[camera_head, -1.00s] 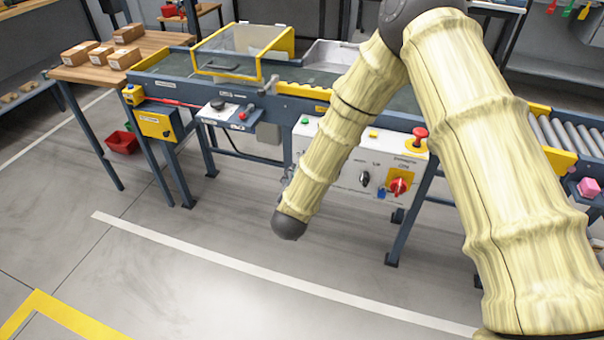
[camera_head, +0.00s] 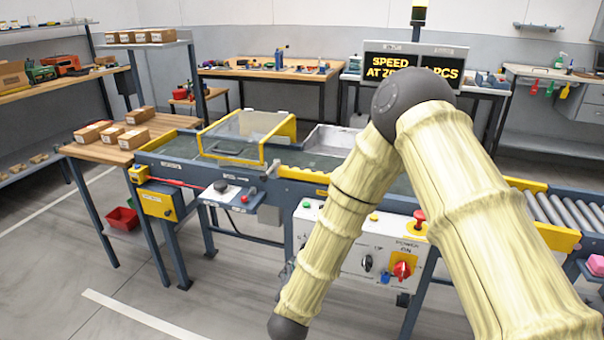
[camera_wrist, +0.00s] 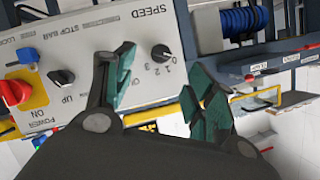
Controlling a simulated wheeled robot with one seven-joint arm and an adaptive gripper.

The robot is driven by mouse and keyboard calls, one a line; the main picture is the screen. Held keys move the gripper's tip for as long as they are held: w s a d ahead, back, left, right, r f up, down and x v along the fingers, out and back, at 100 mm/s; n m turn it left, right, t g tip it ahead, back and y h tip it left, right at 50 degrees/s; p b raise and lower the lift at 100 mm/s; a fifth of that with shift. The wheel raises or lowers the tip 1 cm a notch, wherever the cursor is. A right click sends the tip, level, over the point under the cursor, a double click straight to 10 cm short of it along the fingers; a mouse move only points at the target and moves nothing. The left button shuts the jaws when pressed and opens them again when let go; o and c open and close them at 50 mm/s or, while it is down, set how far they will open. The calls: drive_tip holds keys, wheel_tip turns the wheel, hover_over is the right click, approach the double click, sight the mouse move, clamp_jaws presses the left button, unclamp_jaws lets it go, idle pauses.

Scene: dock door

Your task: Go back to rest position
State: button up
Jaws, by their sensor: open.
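My gripper (camera_wrist: 165,100) shows in the wrist view with its two green-padded fingers apart and nothing between them. It faces the conveyor's control panel (camera_wrist: 90,60); a gap seems to lie between them, but its size I cannot tell. The panel carries a black speed knob (camera_wrist: 160,52) and a red power switch (camera_wrist: 14,92) on a yellow plate. In the head view my arm, in a pale ribbed cover, hangs bent in front of the control panel (camera_head: 345,262). My gripper is hidden in the head view.
The conveyor (camera_head: 330,165) runs across the middle, with a clear guard (camera_head: 245,135) in a yellow frame. Brown boxes (camera_head: 92,132) sit on a wooden table at left. Floor at the front left is clear.

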drive_tip(key=s+d+f+n+g+y+p, duration=0.1)
drive_tip(key=s+d+f+n+g+p, duration=0.2)
drive_tip(key=s+d+f, duration=0.45)
drive_tip(key=s+d+f+n+g+y+p, duration=0.1)
drive_tip(key=s+d+f+n+g+p, duration=0.25)
drive_tip(key=s, duration=0.65)
drive_tip(key=s+d+f+g+p, duration=0.1)
drive_tip(key=s+d+g, duration=0.2)
drive_tip(key=s+d, duration=0.3)
drive_tip(key=s+d+f+g+p, duration=0.1)
drive_tip(key=s+d+g, duration=0.3)
drive_tip(key=s, duration=1.3)
drive_tip(key=d+p, duration=0.1)
drive_tip(key=d, duration=0.1)
drive_tip(key=shift+d+f+h, duration=0.3)
drive_tip(key=shift+f, duration=0.1)
drive_tip(key=shift+n+g, duration=0.25)
